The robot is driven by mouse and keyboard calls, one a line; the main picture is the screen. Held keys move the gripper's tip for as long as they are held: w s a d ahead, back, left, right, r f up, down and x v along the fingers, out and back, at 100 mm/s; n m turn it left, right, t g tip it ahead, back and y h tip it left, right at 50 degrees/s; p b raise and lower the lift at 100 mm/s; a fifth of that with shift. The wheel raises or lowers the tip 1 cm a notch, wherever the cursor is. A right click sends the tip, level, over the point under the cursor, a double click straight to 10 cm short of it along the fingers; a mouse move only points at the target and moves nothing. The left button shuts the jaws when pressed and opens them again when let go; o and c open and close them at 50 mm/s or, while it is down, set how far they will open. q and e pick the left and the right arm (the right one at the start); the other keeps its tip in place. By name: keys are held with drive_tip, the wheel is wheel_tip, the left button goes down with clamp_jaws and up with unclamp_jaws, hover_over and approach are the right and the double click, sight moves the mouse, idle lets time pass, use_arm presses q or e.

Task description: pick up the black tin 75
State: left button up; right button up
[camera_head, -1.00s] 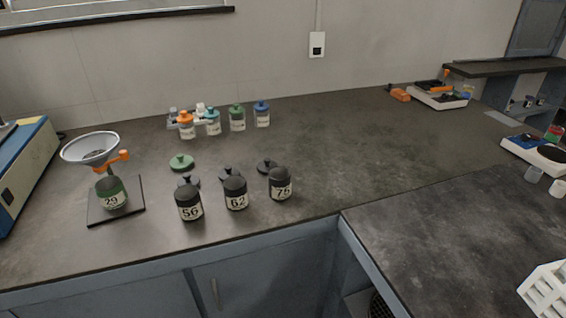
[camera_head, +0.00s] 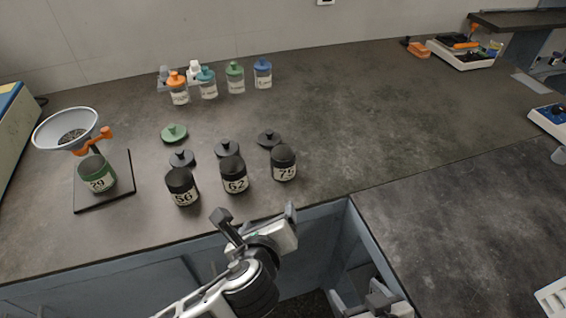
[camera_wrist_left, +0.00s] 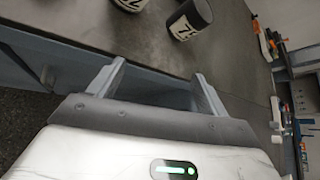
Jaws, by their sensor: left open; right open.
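The black tin 75 (camera_head: 283,163) stands upright on the dark bench, the rightmost of three black numbered tins. In the left wrist view the black tin 75 (camera_wrist_left: 189,20) shows ahead of the fingers, near the top edge. My left gripper (camera_head: 258,215) is open and empty at the bench's front edge, below and in front of tins 62 and 75, apart from them. Its two fingers (camera_wrist_left: 158,80) also show spread in the left wrist view. My right gripper (camera_head: 372,300) shows partly at the bottom of the head view, low in front of the bench, clear of the tins.
Black tins 62 (camera_head: 234,175) and 56 (camera_head: 182,187) stand left of tin 75. Black lids (camera_head: 269,138) lie behind them. A green tin 29 (camera_head: 97,174) stands under a funnel (camera_head: 68,130). Several capped bottles (camera_head: 235,78) stand at the back. The bench right of tin 75 is clear.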

use_arm(q)
drive_tip(key=w+d+r+m+t, duration=0.1)
drive_tip(key=w+r+m, duration=0.1)
drive_tip(key=m, duration=0.4)
approach(282, 174)
drive_tip(key=shift+t, duration=0.4)
drive_tip(key=x, duration=0.2)
drive_tip(key=f+x, duration=0.1)
drive_tip(key=x, duration=0.2)
drive_tip(key=shift+a+b, duration=0.1)
drive_tip(key=shift+b, duration=0.3)
drive_tip(key=shift+b+x, duration=0.4)
drive_tip(key=shift+x, duration=2.75)
drive_tip(key=c, duration=1.1)
